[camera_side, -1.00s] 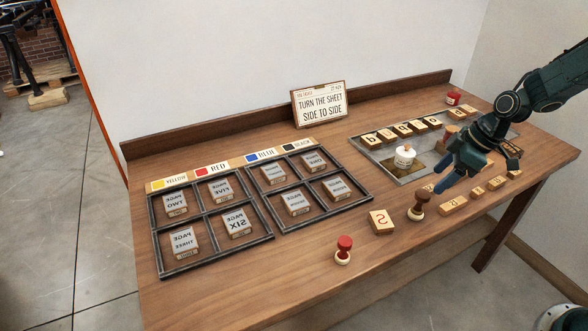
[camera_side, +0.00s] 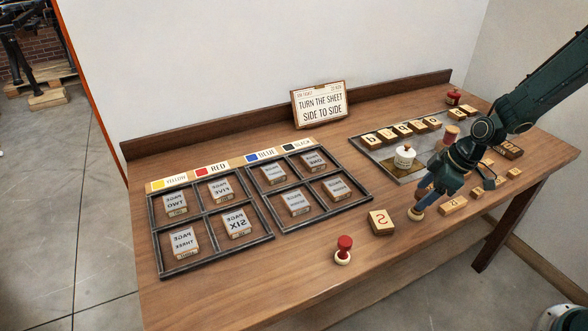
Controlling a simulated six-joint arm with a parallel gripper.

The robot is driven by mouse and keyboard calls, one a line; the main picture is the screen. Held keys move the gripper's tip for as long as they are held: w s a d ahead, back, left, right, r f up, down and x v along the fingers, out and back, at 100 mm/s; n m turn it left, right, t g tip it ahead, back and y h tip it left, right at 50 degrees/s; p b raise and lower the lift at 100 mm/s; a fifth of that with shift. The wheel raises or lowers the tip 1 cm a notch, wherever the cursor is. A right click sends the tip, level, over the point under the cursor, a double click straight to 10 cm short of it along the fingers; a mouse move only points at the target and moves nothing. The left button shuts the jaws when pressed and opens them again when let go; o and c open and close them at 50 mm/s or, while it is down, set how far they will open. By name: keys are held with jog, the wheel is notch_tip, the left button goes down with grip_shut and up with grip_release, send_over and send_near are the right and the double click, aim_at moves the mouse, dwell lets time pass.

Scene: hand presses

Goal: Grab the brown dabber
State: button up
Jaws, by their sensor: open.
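The brown dabber (camera_side: 416,213) stands upright near the front edge of the table, right of the block marked with a mirrored S. Its pale round base shows, but most of its brown handle is hidden behind my gripper. My gripper (camera_side: 430,190) is open and points down at the dabber, with its blue fingers at the handle's height. I cannot tell whether a finger touches the handle.
A red dabber (camera_side: 343,250) stands at the front left of the brown one. The S block (camera_side: 381,222) is close beside it, and several letter blocks lie to the right. A white pot (camera_side: 404,157) sits behind. Framed trays (camera_side: 272,237) of page blocks fill the left.

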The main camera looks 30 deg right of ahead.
jog(key=shift+x, duration=1.5)
jog(key=c, duration=1.1)
